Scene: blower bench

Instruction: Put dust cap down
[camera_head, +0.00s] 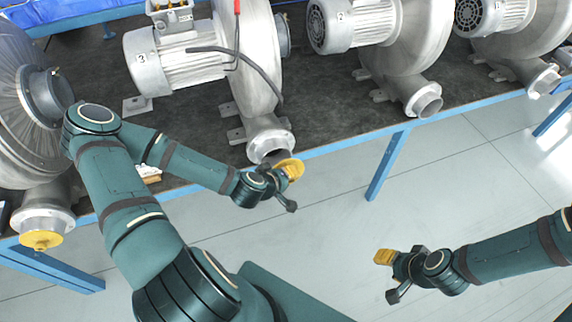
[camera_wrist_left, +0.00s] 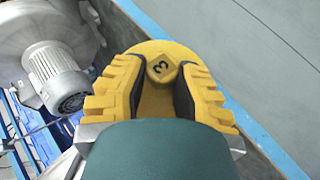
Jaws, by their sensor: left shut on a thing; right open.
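My left gripper (camera_head: 276,173) is shut on a yellow dust cap (camera_head: 291,166). In the left wrist view the cap (camera_wrist_left: 160,49) is a round disc with a knob marked 3, between the dark pads of the yellow ridged fingers of that gripper (camera_wrist_left: 163,90). In the head view the cap is right beside the outlet flange (camera_head: 270,145) of the blower marked 3 (camera_head: 182,60), at the bench's front edge. I cannot tell whether cap and flange touch. My right gripper (camera_head: 385,257) is open and empty over the floor, away from the bench.
The dark bench top (camera_head: 330,110) has a blue front rail (camera_head: 340,143) and blue legs. Blower 2 (camera_head: 360,25) and another blower (camera_head: 500,15) stand to the right with uncapped outlets. Another yellow cap (camera_head: 41,240) covers the left blower's outlet. Bare bench top lies between blowers 3 and 2.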

